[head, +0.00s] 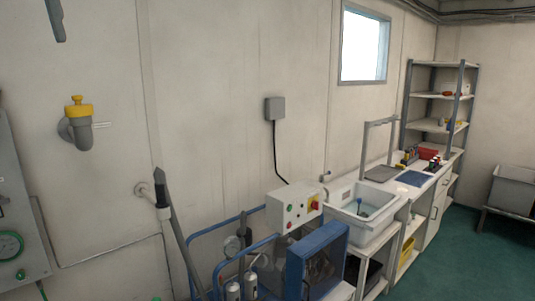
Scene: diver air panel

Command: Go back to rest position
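Neither of my grippers can be made out in the head view. At the left edge is part of a grey panel (18,200) with a green-rimmed gauge (9,246). A pipe fitting with a yellow cap (79,110) stands out from the wall to its right. A dark grey bar (180,237) with a light band near its top leans in front of the wall. A grey piece (55,20) hangs at the top left; I cannot tell what it is.
A blue-framed machine (315,262) with a control box (293,209) stands at the lower middle. A sink (363,207) and bench run along the wall to a shelf rack (434,108). A grey bin (513,190) is at the right. Green floor (460,262) is clear at lower right.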

